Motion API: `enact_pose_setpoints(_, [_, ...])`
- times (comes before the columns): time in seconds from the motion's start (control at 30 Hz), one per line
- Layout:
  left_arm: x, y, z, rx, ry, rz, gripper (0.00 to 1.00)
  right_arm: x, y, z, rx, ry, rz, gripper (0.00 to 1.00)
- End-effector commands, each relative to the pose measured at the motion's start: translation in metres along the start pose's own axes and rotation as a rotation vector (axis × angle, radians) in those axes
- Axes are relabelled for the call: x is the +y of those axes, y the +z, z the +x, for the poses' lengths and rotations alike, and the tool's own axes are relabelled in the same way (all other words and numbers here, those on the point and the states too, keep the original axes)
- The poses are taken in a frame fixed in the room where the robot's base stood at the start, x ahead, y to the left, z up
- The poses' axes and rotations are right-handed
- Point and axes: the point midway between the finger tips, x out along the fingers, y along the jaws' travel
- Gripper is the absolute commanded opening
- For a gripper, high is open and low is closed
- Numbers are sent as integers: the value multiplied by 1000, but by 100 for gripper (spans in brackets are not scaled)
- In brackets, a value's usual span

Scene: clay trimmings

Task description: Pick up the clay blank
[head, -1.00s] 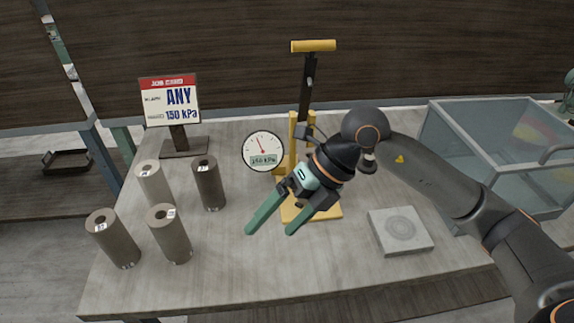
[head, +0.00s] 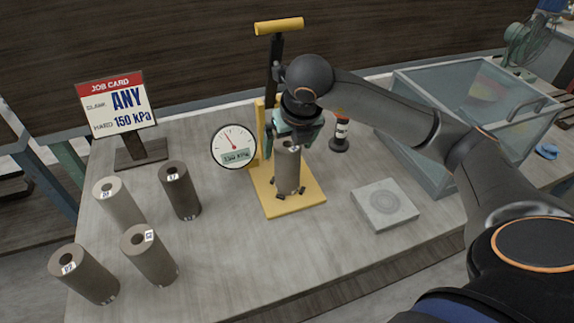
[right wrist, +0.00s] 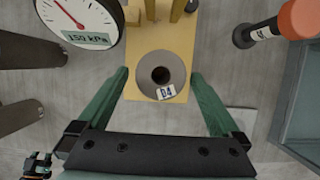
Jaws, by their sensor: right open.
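A grey-brown clay blank (head: 288,170), a cylinder with a hole in its top, stands upright on the yellow base of a press. In the right wrist view its round top (right wrist: 160,58) carries a label that seems to read 04. My right gripper (head: 297,135) is above it, pointing down and open. In the right wrist view the green fingers (right wrist: 160,76) are on either side of the blank, with gaps. Several more blanks stand at the left, among them a dark one (head: 180,190). A small dark part (right wrist: 36,165) at the lower left may be my left gripper.
The press (head: 310,203) has a dark column, a yellow handle (head: 279,25) and a dial (head: 234,146) reading 150 kPa. A job card (head: 115,103) stands behind the blanks. A grey slab (head: 385,204), a small red-topped post (head: 340,133) and a glass box (head: 450,95) are to the right.

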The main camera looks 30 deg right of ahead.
Motion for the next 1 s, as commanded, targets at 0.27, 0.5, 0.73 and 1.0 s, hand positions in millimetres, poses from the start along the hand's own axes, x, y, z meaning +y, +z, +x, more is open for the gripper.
enact_pose_setpoints(0.27, [1, -6, -5, 0, 0, -1, 50, -1, 0, 31, 5, -1, 0, 100])
enact_pose_setpoints(0.5, [1, -6, -5, 0, 0, -2, 50, -1, 0, 55, 2, 1, -2, 100])
enact_pose_setpoints(0.73, [1, -6, -5, 0, 0, -2, 50, -1, 0, 55, 1, 2, -2, 97])
enact_pose_setpoints(1.0, [1, -6, -5, 0, 0, -2, 50, -1, 0, 55, 0, 2, -1, 66])
